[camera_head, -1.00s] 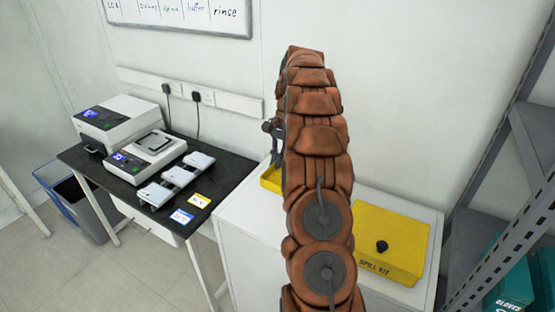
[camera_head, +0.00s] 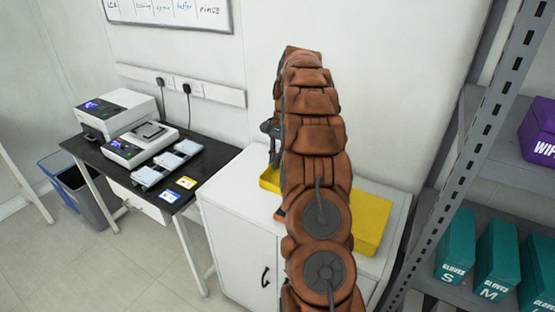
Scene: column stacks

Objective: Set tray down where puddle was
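My arm rises through the middle of the picture. Only a small dark part of my gripper (camera_head: 270,128) shows left of the arm, above a white cabinet (camera_head: 240,232). Its fingers are mostly hidden, so I cannot tell whether it is open or shut. A yellow edge (camera_head: 268,180) shows below the gripper, left of the arm. I cannot tell whether it is a tray, or whether it is held or rests on the cabinet. No puddle is visible; the arm hides much of the cabinet top.
A yellow box (camera_head: 371,222) sits on the cabinet, right of the arm. A black bench (camera_head: 115,172) with lab devices stands left, beside a bin (camera_head: 80,190). A grey shelf rack (camera_head: 455,170) with glove boxes (camera_head: 497,262) is close on the right. Floor shows at lower left.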

